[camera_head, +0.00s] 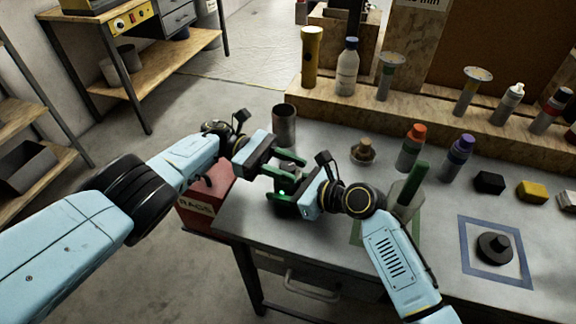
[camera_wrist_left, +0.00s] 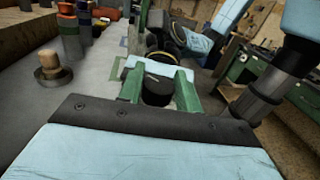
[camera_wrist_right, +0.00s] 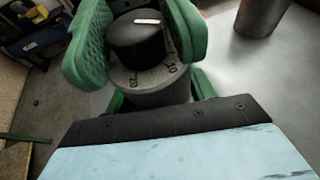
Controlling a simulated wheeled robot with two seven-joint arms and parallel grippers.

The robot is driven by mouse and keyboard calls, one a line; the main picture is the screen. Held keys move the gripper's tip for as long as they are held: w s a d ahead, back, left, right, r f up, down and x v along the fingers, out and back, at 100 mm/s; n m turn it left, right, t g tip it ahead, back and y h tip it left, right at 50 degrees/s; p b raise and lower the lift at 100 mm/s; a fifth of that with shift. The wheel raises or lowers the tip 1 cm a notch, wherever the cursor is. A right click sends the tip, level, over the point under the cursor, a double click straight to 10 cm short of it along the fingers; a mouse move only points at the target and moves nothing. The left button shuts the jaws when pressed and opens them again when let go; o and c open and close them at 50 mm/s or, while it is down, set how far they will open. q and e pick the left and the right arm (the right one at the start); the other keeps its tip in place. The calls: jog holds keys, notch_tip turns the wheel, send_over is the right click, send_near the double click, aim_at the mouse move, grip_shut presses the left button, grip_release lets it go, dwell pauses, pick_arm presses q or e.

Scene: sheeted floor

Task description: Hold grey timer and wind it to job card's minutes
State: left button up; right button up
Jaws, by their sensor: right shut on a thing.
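The grey timer (camera_wrist_right: 160,95) has a black knob (camera_wrist_right: 135,42) with a white pointer line, above a pale dial with partly visible numerals. My right gripper (camera_head: 284,190) is shut on the timer's body and holds it near the bench's left end. My left gripper (camera_head: 297,168) is open, its green fingers on either side of the knob, with small gaps showing in the right wrist view. The knob also shows between those fingers in the left wrist view (camera_wrist_left: 157,90). The job card (camera_head: 424,3) is cut off at the top of the head view; only "min" is legible.
A metal cup (camera_head: 285,125) stands just behind the grippers. A wooden-knobbed piece (camera_head: 363,152), capped bottles and blocks stand farther right. A black round piece (camera_head: 494,248) lies in a blue square outline. A red rags box (camera_head: 205,200) is below the bench's left edge.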

aim_at(288, 166)
pick_arm(q)
jog(key=o, duration=0.3)
jog(key=shift+r, duration=0.1)
jog(key=shift+r, duration=0.1)
jog(key=shift+r, duration=4.85)
